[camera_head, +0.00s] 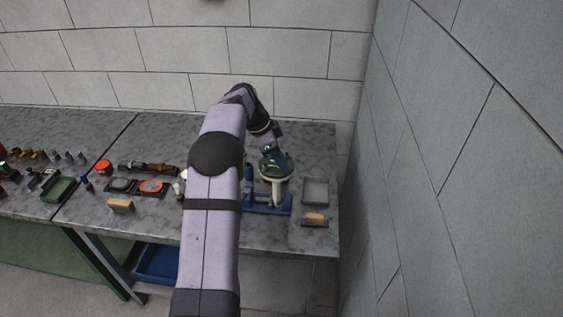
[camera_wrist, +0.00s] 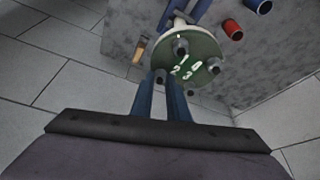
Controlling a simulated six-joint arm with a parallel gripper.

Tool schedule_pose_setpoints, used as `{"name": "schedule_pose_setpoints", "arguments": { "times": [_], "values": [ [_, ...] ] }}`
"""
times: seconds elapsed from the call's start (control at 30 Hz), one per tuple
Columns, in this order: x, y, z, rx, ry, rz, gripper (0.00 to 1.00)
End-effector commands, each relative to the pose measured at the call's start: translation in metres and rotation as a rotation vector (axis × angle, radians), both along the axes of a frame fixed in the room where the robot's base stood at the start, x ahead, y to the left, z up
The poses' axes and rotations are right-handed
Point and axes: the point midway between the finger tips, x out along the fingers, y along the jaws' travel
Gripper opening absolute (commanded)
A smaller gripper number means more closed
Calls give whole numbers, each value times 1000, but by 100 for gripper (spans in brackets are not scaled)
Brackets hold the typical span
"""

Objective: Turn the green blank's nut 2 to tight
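The green blank (camera_wrist: 203,48) is a round disc marked with white numerals; in the head view (camera_head: 273,168) my arm partly covers it. Several dark nuts stand around its face. The nut by the numeral 2 (camera_wrist: 160,75) is at the disc's left edge in the wrist view. My gripper (camera_wrist: 161,80) reaches the disc with its two blue fingers apart, their tips on either side of that nut. I cannot tell whether they touch it. In the head view my gripper (camera_head: 270,152) is over the disc.
A white pipe on a blue stand (camera_head: 279,207) carries the blank. A grey tray (camera_head: 316,191) and a wooden-handled brush (camera_head: 315,219) lie to its right, near the wall. Red-rimmed parts (camera_head: 152,187) and fittings lie to the left.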

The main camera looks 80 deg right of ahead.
Motion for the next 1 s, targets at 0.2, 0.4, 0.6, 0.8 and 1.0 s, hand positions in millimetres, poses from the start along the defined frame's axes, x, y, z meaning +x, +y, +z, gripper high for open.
{"name": "schedule_pose_setpoints", "arguments": {
  "times": [0.2,0.4,0.6,0.8,1.0],
  "values": [
    [0,-1,1,-3,0,1,34],
    [0,0,1,-2,0,1,34],
    [6,1,13,-6,-1,2,34],
    [16,4,39,-7,-1,2,34],
    [24,7,61,-5,-1,2,34]
  ]
}}
